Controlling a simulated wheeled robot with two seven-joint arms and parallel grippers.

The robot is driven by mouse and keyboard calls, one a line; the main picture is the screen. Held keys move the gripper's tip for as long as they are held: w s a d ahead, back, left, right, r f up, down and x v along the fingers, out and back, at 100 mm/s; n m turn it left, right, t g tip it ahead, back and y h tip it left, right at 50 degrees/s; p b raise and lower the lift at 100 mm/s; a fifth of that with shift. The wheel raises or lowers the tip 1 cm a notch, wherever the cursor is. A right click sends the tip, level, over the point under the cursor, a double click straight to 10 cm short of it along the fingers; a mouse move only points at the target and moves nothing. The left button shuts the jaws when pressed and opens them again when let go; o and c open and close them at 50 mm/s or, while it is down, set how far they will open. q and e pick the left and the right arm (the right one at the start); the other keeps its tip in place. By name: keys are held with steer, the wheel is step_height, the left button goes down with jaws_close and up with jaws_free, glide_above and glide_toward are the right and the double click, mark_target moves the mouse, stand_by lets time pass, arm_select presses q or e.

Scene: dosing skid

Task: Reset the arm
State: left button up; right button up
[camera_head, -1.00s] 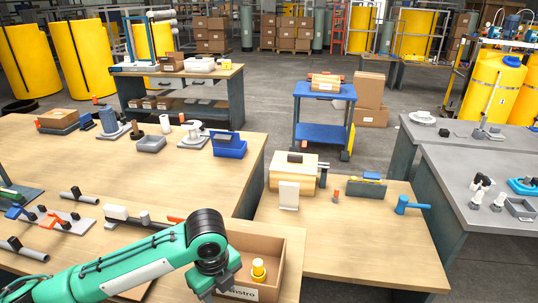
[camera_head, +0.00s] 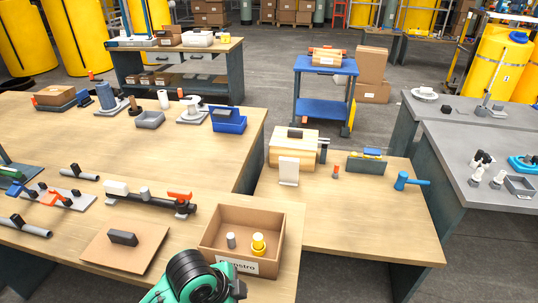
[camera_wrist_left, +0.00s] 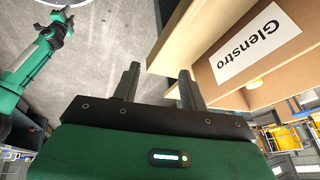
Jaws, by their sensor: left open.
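My left arm (camera_head: 193,280) shows at the bottom edge of the head view, in front of the open cardboard box (camera_head: 218,215). The fingers of that arm do not show there. In the left wrist view my left gripper (camera_wrist_left: 158,86) is open with nothing between its fingers. The box's white label (camera_wrist_left: 256,45), reading "Glenstro", is beyond and to the right of the fingers. My other arm comes in at the left of the wrist view, with its gripper (camera_wrist_left: 60,22) small near the top. I cannot tell whether that gripper is open.
The box holds a yellow-capped item (camera_head: 258,244) and a grey cylinder (camera_head: 231,240). To its left are a brown board with a black handle (camera_head: 123,238) and a pipe with an orange-handled valve (camera_head: 180,197). The wooden bench's right front is clear.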

arm_select(q)
steer(key=s+a+f+n+t+y, duration=0.1)
steer(key=s+a+f+n+y, duration=0.1)
steer(key=s+a+f+n, duration=0.35)
steer(key=s+a+f+n+y, duration=0.2)
steer(key=s+a+n, duration=0.5)
steer(key=a+n, duration=0.35)
step_height(320, 180, down, 32)
steer(key=s+m+g, duration=0.1)
steer(key=s+a+f, duration=0.2)
steer(key=s+f, duration=0.7)
steer(key=s+a+f+g, duration=0.1)
steer(key=s+a+f, duration=0.1)
steer(key=s+f, duration=0.7)
steer(key=shift+s+f, duration=0.15)
steer(key=shift+s, duration=0.35)
steer(key=shift+c, duration=0.7)
steer(key=shift+s, duration=0.15)
